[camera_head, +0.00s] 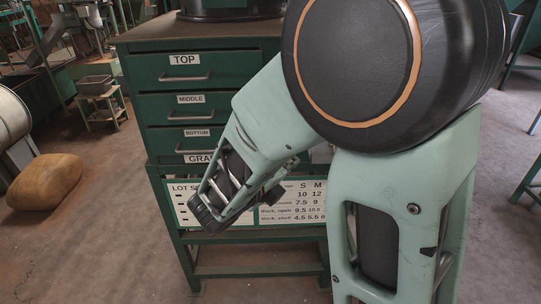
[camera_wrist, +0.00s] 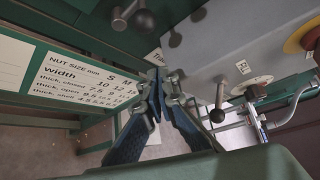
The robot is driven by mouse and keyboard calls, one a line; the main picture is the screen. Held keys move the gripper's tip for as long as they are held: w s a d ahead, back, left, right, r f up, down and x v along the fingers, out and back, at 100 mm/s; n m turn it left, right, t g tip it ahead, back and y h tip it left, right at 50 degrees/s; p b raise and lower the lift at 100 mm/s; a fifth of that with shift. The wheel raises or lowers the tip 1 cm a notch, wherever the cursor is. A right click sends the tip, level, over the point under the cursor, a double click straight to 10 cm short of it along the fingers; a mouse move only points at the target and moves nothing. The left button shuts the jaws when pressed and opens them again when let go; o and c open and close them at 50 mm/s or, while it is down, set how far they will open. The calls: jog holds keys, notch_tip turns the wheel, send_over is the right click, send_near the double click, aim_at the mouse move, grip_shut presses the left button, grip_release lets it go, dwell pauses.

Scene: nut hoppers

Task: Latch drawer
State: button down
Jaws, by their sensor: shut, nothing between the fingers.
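A green drawer cabinet (camera_head: 140,62) stands left of centre in the head view. Its TOP drawer (camera_head: 205,72), MIDDLE drawer (camera_head: 212,107) and BOTTOM drawer (camera_head: 160,142) look closed, each with a bar handle. A lower label starting "GRA" is partly hidden by my arm. I cannot make out a latch on any drawer. In the wrist view my gripper (camera_wrist: 160,78) is shut and empty, its blue fingers together in front of a grey panel (camera_wrist: 205,60). I cannot tell whether it touches the panel. My arm covers the cabinet's right side in the head view.
A white size chart (camera_head: 270,214) hangs below the drawers and also shows in the wrist view (camera_wrist: 80,78). Levers with dark ball knobs (camera_wrist: 217,115) and a metal rail (camera_wrist: 290,105) stand close to the gripper. A brown sack (camera_head: 45,182) lies left; floor between is clear.

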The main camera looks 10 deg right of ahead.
jog(key=shift+w+a+r+b, duration=0.1)
jog(key=shift+w+a+r, duration=0.1)
jog(key=shift+w, duration=0.4)
jog(key=shift+w+a+r+b, duration=0.15)
jog(key=shift+w+a, duration=0.1)
jog(key=shift+w, duration=0.4)
jog(key=shift+w+a+r+b, duration=0.1)
jog(key=shift+w+a+r, duration=0.1)
jog(key=shift+w, duration=0.4)
jog(key=shift+w+a, duration=0.1)
